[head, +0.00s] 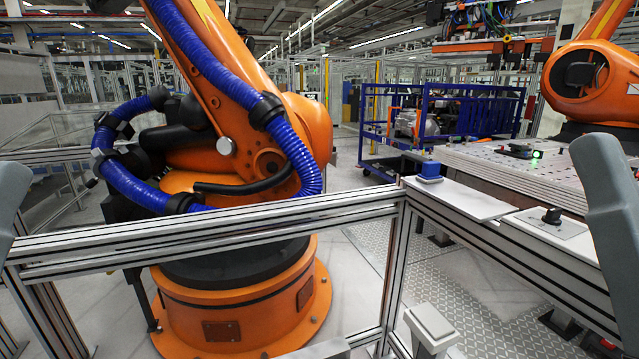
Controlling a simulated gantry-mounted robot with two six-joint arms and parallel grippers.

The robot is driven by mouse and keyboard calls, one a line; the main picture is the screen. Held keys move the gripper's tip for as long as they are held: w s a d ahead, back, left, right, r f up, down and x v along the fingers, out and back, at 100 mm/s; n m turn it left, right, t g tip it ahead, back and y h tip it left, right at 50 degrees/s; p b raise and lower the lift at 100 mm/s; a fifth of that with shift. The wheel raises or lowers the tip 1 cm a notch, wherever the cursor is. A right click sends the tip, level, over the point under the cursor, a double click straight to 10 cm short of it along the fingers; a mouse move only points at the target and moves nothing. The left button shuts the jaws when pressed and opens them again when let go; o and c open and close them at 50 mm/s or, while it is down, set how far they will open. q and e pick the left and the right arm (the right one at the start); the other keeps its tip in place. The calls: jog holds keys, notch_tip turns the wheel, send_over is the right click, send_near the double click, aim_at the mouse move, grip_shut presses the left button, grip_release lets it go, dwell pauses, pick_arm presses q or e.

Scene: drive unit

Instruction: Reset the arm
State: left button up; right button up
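A large orange industrial arm (225,130) with a thick blue ribbed hose (215,70) stands behind the fence at the left, on a round orange base (240,310). A second orange arm (590,80) shows at the upper right. A blue block-like piece (431,170) sits on the fence corner at the near end of a pale flat plate. A black knob (552,215) stands on a small light panel to its right. Grey links of my own arms show at the left and right picture edges. Neither of my grippers is in view.
An aluminium rail fence (220,222) crosses in front and turns right at a corner post. A blue wire rack (445,115) stands behind. A light perforated table (520,165) bears a small device with a green light. A pale box (432,328) is low at front.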

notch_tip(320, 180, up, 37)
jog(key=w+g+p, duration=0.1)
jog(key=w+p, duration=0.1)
jog(key=p, duration=3.6)
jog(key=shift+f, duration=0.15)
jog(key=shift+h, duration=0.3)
